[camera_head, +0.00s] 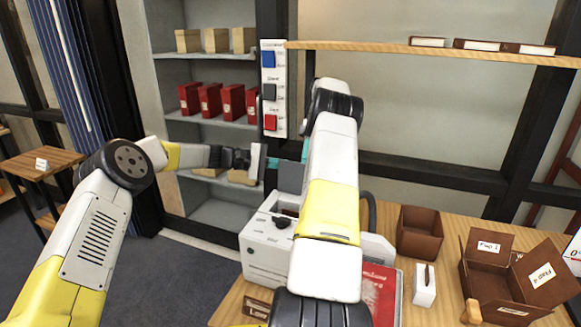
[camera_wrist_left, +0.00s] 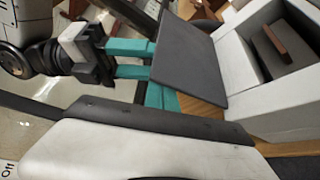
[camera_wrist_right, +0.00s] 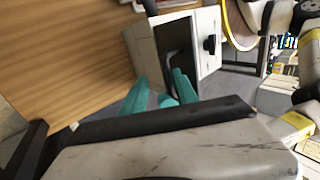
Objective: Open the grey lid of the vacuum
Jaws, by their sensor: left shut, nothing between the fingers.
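The vacuum (camera_head: 268,248) is a white box on the wooden table, with a black knob on its front. Its grey lid (camera_head: 291,177) stands raised, about upright, at the back edge. The left wrist view shows the lid (camera_wrist_left: 195,55) tilted up beside the open box (camera_wrist_left: 250,95), with a brown block (camera_wrist_left: 288,42) inside. My left gripper (camera_head: 268,163) is shut and empty, just left of the lid. My right gripper (camera_wrist_right: 160,90) has its teal fingers apart; in the left wrist view they lie near the lid's edge. Whether they touch it is unclear. My right arm hides part of the vacuum.
A brown open box (camera_head: 419,232), a flapped brown carton (camera_head: 500,280), a white block (camera_head: 424,286) and a red book (camera_head: 380,290) are on the table at right. A shelf (camera_head: 213,120) with red and tan boxes stands behind. A switch panel (camera_head: 271,90) hangs above.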

